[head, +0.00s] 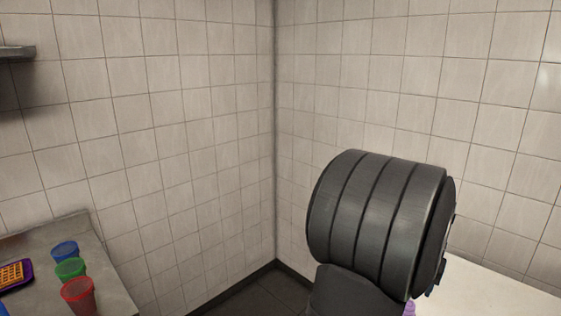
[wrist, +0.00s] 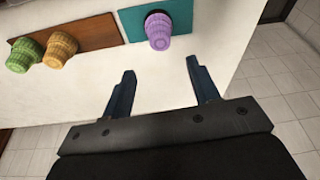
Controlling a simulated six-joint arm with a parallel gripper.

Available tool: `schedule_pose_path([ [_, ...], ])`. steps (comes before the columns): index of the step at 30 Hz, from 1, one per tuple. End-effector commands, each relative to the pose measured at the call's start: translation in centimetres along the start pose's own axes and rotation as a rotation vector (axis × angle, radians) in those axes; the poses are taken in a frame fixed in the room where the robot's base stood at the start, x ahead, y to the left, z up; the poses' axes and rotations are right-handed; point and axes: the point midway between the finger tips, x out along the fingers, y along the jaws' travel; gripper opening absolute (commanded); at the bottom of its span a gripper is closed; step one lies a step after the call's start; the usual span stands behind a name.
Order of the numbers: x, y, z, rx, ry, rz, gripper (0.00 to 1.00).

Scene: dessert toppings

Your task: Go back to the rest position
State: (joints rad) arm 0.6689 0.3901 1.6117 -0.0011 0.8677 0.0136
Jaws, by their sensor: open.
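My gripper (wrist: 160,86) shows in the wrist view with its two dark blue fingers apart and nothing between them. Beyond the fingertips, a purple ribbed cup (wrist: 159,31) stands on a teal mat (wrist: 185,14), apart from the fingers.
A green cup (wrist: 24,54) and an orange cup (wrist: 60,48) are by a brown board (wrist: 95,33) on a white counter (wrist: 240,25). In the head view, a steel counter (head: 110,290) holds blue (head: 65,252), green (head: 70,269) and red (head: 78,294) cups and a waffle (head: 12,273) on a purple tray (head: 27,283).

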Motion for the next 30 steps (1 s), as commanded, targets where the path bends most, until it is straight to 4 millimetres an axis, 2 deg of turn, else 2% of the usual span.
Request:
schedule_pose_path([
  [2, -1.8, 0.0, -0.1, 0.0, 0.004, 0.0, 0.55],
  [3, -0.2, 0.0, 0.1, 0.0, -0.006, 0.0, 0.55],
  [6, 2.0, 0.0, 0.1, 0.0, -0.006, 0.0, 0.55],
  [21, 11.5, 0.0, 0.2, 0.0, -0.004, 0.0, 0.55],
  [24, 8.7, 0.0, -0.8, 0.0, 0.007, 0.0, 0.55],
  [27, 6.7, 0.0, -1.2, 0.0, 0.005, 0.0, 0.55],
  [30, 5.5, 1.7, -0.6, 0.005, 0.002, 0.001, 0.55],
])
